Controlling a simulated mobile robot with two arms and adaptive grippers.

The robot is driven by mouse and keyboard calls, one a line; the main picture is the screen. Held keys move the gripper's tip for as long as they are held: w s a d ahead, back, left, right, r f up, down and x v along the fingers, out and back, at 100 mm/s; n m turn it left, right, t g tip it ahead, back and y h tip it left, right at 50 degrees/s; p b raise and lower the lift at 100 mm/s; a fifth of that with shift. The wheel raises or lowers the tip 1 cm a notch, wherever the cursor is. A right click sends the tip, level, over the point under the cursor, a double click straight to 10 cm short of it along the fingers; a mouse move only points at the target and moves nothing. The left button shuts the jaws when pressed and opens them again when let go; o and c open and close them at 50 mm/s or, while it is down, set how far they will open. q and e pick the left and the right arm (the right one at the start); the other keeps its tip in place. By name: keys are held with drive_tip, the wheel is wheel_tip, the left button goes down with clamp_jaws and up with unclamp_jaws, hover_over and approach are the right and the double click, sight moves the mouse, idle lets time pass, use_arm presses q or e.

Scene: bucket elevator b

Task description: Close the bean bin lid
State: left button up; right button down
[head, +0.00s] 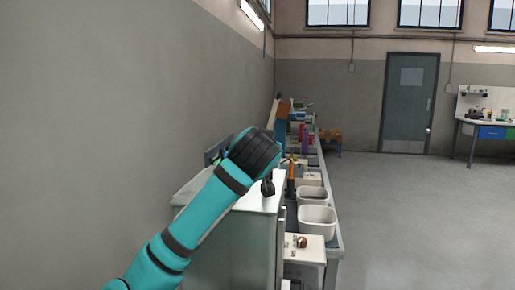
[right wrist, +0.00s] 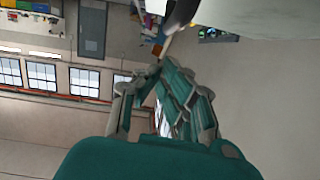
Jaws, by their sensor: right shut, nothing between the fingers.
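I cannot pick out the bean bin or its lid with certainty. A pale cabinet-like box (head: 245,245) stands against the left wall in the head view, partly hidden behind my teal arm. A grey panel (head: 214,151) stands upright behind the arm, partly hidden.
Two open white bins, one nearer (head: 318,222) and one farther (head: 312,195), stand along the bench right of the box. A low white stand (head: 304,249) with a small brown item is in front. The floor to the right is clear, up to a grey door (head: 408,105).

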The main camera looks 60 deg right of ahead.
drive_tip(key=shift+s+d+f+m+t+b, duration=0.15)
drive_tip(key=shift+s+f+m+b, duration=0.15)
drive_tip(key=shift+f, duration=0.4)
drive_tip(key=shift+s+a+f+m+t+b, duration=0.1)
drive_tip(key=shift+s+f+m+t+b, duration=0.2)
drive_tip(key=shift+f, duration=0.35)
drive_tip(key=shift+w, duration=0.1)
